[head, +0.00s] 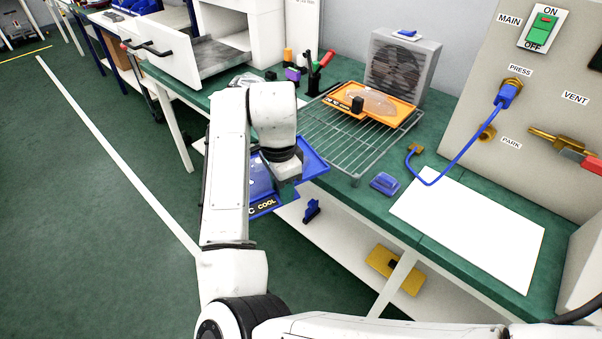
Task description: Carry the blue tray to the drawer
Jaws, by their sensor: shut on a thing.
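The blue tray (314,162) is held out at the bench's front edge, beside the wire rack. A label ending in "COOL" shows on its near edge. My arm hides much of its left part. My gripper (284,188) is at the tray, with its fingers mostly hidden by my wrist; it is shut on the tray. An open drawer (211,57) juts from the white cabinet at the back left, up and left of the tray. Its inside looks empty where I can see it.
A wire rack (345,143) with an orange tray (400,112) stands on the green bench, before a grey fan box (402,62). Pens and small items stand between drawer and rack. A blue block (384,183) and white sheet (470,232) lie right. The floor at left is clear.

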